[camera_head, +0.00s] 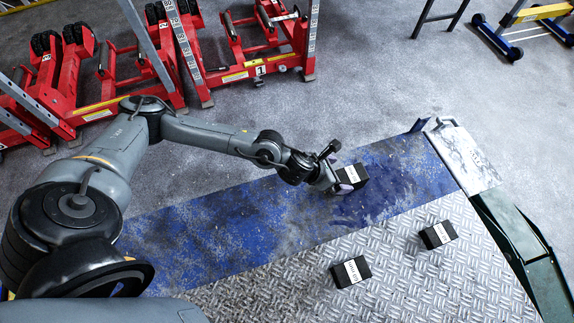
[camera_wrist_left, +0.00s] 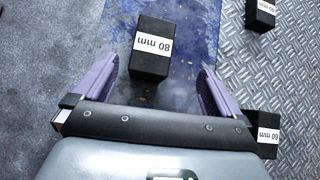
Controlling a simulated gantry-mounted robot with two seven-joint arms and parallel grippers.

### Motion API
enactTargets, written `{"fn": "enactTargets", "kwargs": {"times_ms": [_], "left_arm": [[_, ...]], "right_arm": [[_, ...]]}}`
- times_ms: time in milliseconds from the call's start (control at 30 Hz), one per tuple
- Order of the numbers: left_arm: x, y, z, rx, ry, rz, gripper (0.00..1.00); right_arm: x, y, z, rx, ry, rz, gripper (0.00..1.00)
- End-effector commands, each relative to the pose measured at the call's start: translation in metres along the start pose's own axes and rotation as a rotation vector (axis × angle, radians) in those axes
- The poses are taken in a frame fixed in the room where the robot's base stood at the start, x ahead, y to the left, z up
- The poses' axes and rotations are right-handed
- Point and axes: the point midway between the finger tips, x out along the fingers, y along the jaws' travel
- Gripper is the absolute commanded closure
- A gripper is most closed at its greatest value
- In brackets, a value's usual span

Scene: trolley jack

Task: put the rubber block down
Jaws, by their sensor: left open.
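A black rubber block (camera_head: 354,175) with a white label sits on the blue, worn strip in the head view. In the left wrist view this block (camera_wrist_left: 152,57) shows the label "80 mm" and lies ahead of and between the two purple fingers. My left gripper (camera_head: 342,187) is open beside the block, with a visible gap on each side in the left wrist view. The block appears to rest on the blue surface, apart from the fingers. My right gripper is not in view.
Two more labelled black blocks stand on the metal tread plate, one nearer (camera_head: 351,272) and one farther right (camera_head: 437,235). Red jacks (camera_head: 240,60) line the back left. A dark green ramp part (camera_head: 530,255) is at the right.

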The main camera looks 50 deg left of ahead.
Motion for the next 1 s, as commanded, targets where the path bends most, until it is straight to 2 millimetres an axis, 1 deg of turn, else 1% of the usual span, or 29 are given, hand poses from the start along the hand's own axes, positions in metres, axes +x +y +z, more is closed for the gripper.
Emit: {"fn": "enactTargets", "kwargs": {"times_ms": [33, 67, 167, 200, 267, 300, 367, 400, 467, 500, 567, 600, 667, 700, 800, 933, 967, 1000], "left_arm": [[0.0, -0.016, -0.002, -0.056, -0.004, -0.017, 0.01], [-0.001, -0.025, -0.002, -0.103, -0.008, -0.023, 0.01], [-0.006, -0.062, 0.0, -0.332, -0.024, -0.049, 0.01], [-0.011, -0.077, 0.001, -0.457, -0.029, -0.059, 0.01], [-0.019, -0.098, 0.002, -0.674, -0.032, -0.067, 0.01], [-0.026, -0.11, 0.003, -0.84, -0.032, -0.068, 0.01], [-0.038, -0.12, 0.002, -1.106, -0.027, -0.054, 0.01], [-0.047, -0.123, -0.001, -1.29, -0.022, -0.037, 0.01], [-0.059, -0.12, -0.008, -1.569, -0.016, 0.006, 0.01], [-0.068, -0.116, -0.015, -1.752, -0.014, 0.045, 0.01], [-0.08, -0.106, -0.03, -2.016, -0.016, 0.117, 0.01], [-0.089, -0.099, -0.042, -2.181, -0.022, 0.176, 0.01], [-0.102, -0.087, -0.062, -2.408, -0.04, 0.271, 0.01], [-0.11, -0.079, -0.075, -2.543, -0.059, 0.339, 0.01], [-0.131, -0.063, -0.107, -2.814, -0.119, 0.501, 0.01], [-0.151, -0.051, -0.139, -3.033, -0.201, 0.671, 0.01], [-0.154, -0.049, -0.144, 3.047, 0.216, -0.694, 0.01], [-0.158, -0.048, -0.148, 3.004, 0.227, -0.704, 0.01]], "right_arm": [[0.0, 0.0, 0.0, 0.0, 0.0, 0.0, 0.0], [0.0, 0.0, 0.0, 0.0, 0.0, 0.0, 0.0], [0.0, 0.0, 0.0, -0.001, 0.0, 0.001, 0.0], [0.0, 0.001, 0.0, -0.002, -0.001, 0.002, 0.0], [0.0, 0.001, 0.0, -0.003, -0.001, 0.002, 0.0], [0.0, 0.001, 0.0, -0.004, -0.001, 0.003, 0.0], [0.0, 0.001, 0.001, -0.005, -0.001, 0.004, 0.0], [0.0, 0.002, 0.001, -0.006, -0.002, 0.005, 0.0], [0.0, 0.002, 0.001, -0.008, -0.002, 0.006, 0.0], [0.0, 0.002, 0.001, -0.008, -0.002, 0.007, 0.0], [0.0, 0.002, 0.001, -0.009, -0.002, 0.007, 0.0], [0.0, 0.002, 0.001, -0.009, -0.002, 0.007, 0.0], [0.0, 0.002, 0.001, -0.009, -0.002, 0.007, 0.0], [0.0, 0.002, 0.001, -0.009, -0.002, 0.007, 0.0], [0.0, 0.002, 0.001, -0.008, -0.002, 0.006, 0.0], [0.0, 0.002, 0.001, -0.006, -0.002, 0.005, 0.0], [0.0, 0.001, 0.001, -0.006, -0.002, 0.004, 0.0], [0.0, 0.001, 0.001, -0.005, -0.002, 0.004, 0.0]]}}
